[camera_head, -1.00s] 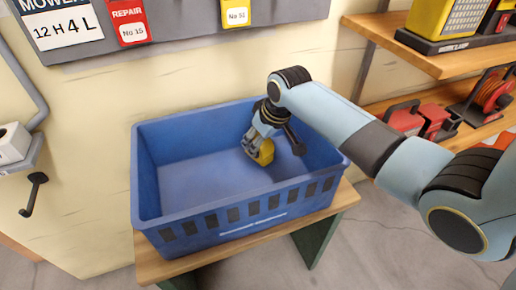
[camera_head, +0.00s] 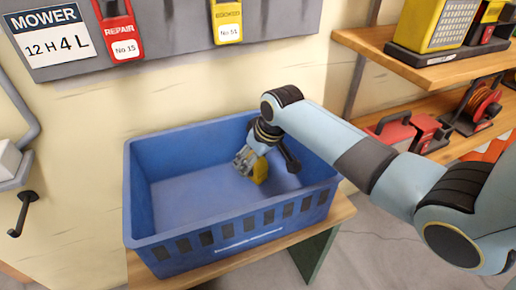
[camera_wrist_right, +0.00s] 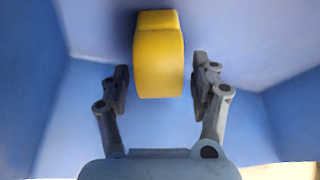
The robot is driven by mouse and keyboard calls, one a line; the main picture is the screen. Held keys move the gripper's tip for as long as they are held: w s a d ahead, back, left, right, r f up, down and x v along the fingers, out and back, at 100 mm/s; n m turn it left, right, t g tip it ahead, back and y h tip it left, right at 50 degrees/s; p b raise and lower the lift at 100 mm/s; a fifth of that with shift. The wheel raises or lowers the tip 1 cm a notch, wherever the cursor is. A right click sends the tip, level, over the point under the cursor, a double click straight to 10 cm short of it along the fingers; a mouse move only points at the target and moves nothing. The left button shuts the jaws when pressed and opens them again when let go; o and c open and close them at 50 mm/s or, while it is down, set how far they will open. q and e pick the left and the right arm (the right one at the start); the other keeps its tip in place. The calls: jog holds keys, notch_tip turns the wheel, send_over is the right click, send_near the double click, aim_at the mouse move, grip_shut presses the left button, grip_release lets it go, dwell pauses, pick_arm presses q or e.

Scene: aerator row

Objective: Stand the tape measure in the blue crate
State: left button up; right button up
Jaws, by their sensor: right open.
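The blue crate (camera_head: 150,200) stands on a small wooden table. The yellow tape measure (camera_head: 261,171) is inside it, towards the back right. In the right wrist view the tape measure (camera_wrist_right: 159,55) sits between the two fingers, with a gap on each side. My right gripper (camera_head: 249,166) reaches down into the crate beside the tape measure; in the wrist view the gripper (camera_wrist_right: 160,85) is open around it. The tape measure seems to rest on the crate floor, though its underside is hidden. My left gripper is not in view.
The wooden table (camera_head: 342,211) shows at the crate's right and front. Wooden shelves (camera_head: 458,62) at the right hold a yellow device and red tools. A grey board (camera_head: 190,25) with tags hangs on the wall behind. The crate's left part is empty.

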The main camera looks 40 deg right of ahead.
jog(key=p+v, duration=0.3)
jog(key=v, duration=0.8)
jog(key=shift+r+p, duration=0.2)
jog(key=shift+p, duration=0.1)
jog(key=shift+s, duration=0.1)
